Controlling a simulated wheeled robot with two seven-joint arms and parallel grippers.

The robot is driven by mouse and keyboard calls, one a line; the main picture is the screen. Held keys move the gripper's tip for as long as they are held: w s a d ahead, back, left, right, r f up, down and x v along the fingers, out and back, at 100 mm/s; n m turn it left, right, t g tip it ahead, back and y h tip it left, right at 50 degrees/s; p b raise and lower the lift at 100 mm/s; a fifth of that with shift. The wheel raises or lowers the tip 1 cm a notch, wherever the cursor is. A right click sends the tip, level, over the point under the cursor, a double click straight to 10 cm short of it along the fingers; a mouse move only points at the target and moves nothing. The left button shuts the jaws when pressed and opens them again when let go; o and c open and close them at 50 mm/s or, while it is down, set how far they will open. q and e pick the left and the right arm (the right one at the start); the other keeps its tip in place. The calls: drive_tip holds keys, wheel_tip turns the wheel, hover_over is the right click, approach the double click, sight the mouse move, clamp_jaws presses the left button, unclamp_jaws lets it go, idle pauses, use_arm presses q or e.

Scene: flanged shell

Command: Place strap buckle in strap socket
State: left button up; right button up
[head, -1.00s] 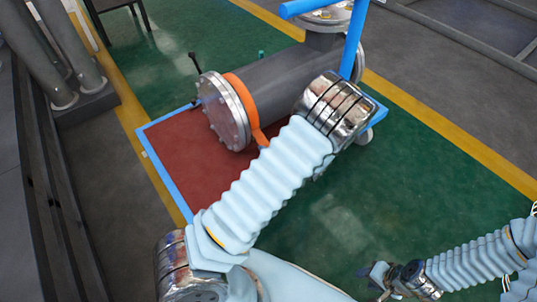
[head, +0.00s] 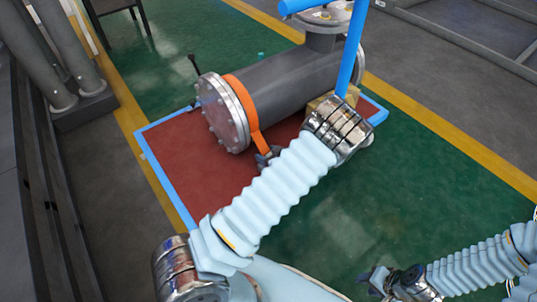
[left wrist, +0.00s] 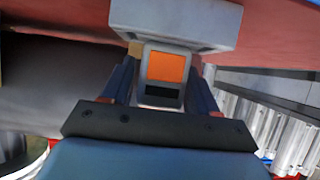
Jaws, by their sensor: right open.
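An orange strap (head: 240,97) runs around the grey flanged shell (head: 283,84), and its lower end comes down to my left gripper (head: 267,156). In the left wrist view, the two dark fingers of my left gripper (left wrist: 162,88) stand on both sides of a pale grey strap buckle (left wrist: 164,68) with an orange face and a dark slot, and look shut on it. A light grey block (left wrist: 175,22), seemingly the strap socket, is right beyond the buckle; I cannot tell whether they touch. My right gripper (head: 372,277) is open and empty at the lower right.
The shell lies on a red cart deck (head: 185,165) with a blue rim (head: 166,188). A blue upright post (head: 351,50) stands close behind my left wrist. A yellowish block (head: 322,103) supports the shell. The green floor (head: 400,190) on the right is clear.

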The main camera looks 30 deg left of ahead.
use_arm(q)
drive_tip(key=shift+o, duration=1)
drive_tip(key=shift+d+r, duration=0.1)
drive_tip(key=shift+r, duration=0.15)
drive_tip(key=p+v, duration=0.1)
drive_tip(key=v, duration=1)
drive_tip(key=shift+s+d+p, duration=0.15)
drive_tip(key=shift+d+p, duration=0.25)
drive_tip(key=shift+r, duration=0.1)
